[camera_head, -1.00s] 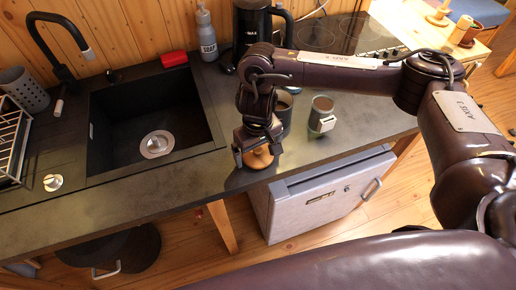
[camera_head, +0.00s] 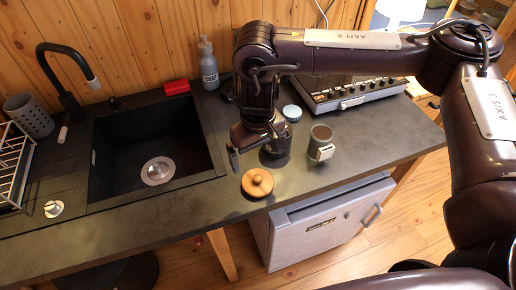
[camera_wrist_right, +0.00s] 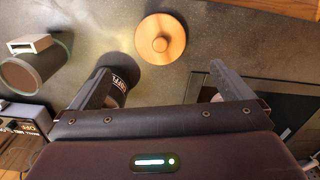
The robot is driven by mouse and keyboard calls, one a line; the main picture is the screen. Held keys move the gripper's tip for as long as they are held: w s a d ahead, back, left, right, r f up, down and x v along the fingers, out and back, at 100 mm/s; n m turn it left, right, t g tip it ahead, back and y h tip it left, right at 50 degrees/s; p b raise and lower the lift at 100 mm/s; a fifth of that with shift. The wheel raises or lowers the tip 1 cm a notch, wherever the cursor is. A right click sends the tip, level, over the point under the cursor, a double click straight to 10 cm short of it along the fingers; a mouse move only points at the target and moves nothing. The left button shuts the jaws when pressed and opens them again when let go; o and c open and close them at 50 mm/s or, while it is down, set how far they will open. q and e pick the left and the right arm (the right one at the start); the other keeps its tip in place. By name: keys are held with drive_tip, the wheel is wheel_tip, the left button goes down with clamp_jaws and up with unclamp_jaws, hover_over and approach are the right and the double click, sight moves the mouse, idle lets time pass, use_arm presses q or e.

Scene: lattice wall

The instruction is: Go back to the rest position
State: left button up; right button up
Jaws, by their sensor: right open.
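My right gripper (camera_head: 254,150) is open and empty above the counter, just behind and above a round wooden lid with a knob (camera_head: 257,182). In the right wrist view the open fingers (camera_wrist_right: 158,82) point toward the lid (camera_wrist_right: 160,38), which lies flat on the counter beyond them, apart from both. A dark canister (camera_head: 278,148) stands right of the gripper, partly hidden by it. In the wrist view its lettering shows behind the left finger. My left gripper is not in view.
A grey canister with a label (camera_head: 321,138) stands to the right. An appliance with knobs (camera_head: 355,92) is behind it. The black sink (camera_head: 120,150), tap, soap bottle (camera_head: 208,65) and red sponge (camera_head: 175,88) are left. The counter front (camera_head: 200,195) around the lid is mostly clear.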

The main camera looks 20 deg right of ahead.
drive_tip(key=shift+r, duration=0.5)
